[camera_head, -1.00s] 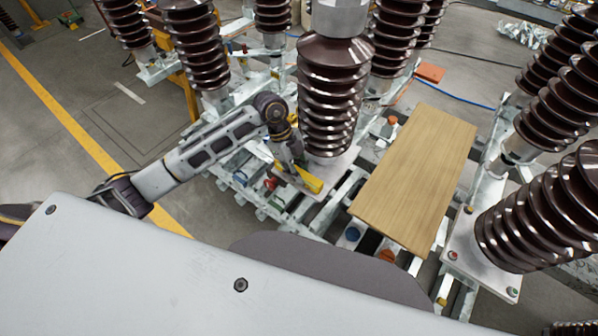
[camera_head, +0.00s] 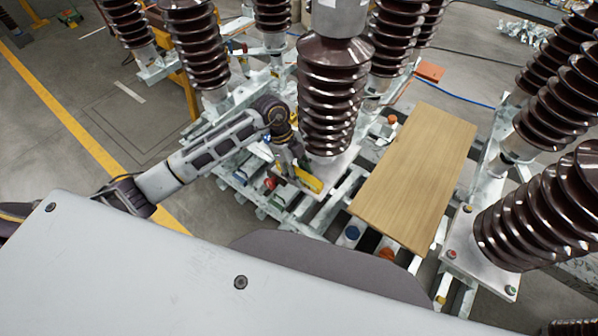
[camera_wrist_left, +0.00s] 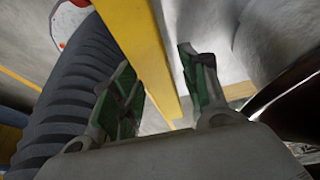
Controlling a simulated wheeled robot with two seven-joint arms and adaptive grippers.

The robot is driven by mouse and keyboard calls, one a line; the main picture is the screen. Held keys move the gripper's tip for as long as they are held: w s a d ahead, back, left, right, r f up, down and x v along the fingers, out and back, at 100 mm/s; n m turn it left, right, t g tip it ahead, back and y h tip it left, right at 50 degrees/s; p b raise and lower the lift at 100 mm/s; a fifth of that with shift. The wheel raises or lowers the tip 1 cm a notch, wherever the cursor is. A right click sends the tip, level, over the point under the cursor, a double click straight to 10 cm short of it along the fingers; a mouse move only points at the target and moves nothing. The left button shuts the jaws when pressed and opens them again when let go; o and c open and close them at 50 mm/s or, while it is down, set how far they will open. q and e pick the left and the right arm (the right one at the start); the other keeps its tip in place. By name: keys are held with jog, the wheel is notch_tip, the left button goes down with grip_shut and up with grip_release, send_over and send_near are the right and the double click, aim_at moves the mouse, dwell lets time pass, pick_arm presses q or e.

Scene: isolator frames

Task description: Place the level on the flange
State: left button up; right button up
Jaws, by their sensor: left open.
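The level is a yellow bar (camera_head: 311,183) lying on the pale metal flange (camera_head: 331,178) at the foot of the central brown insulator. In the left wrist view the yellow level (camera_wrist_left: 148,45) runs lengthwise through the gap between the fingers. My left gripper (camera_head: 291,172) is at the level's near left part and hides some of it in the head view. Its green-padded fingers (camera_wrist_left: 165,92) are apart, with visible space between the level and the right finger. Whether the left finger touches the level is unclear. My right gripper is not in view.
A wooden board (camera_head: 415,180) lies on the metal frame right of the central insulator (camera_head: 332,95). More ribbed insulators (camera_head: 545,210) stand at the right and behind. Several coloured fittings sit on the frame near the gripper. Open floor (camera_head: 60,140) is at the left.

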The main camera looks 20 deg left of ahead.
pick_arm(q)
jog(key=b+v, duration=0.1)
jog(key=v, duration=1.1)
